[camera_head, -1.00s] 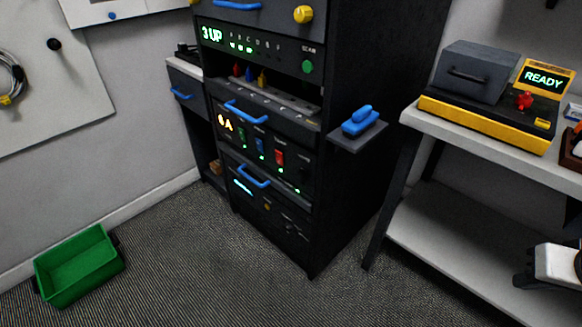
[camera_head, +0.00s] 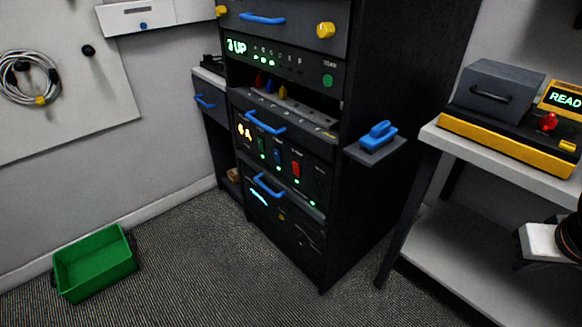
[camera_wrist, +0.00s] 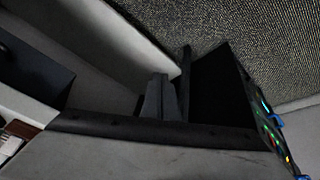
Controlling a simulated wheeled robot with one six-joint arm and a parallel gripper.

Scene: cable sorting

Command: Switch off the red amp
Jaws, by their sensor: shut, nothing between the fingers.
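A red switch (camera_head: 296,169) stands on the front panel of the dark rack (camera_head: 345,215), right of a blue switch (camera_head: 278,157) and a green one (camera_head: 262,148). A small green light glows below the red switch. An amber display (camera_head: 244,131) is at the panel's left end. I cannot read which way the red switch is set. My gripper (camera_wrist: 161,98) shows in the wrist view, shut and empty, beside pale shelf surfaces and well apart from the rack. Lit panel parts (camera_wrist: 270,128) of the rack show at the right edge there.
Blue handles (camera_head: 266,121) stick out of the rack front. A blue-handled object (camera_head: 379,135) sits on a side ledge. A bench (camera_head: 480,148) with a yellow-and-black device (camera_head: 505,144) stands at right. A green bin (camera_head: 95,264) lies at left. Carpet before the rack is clear.

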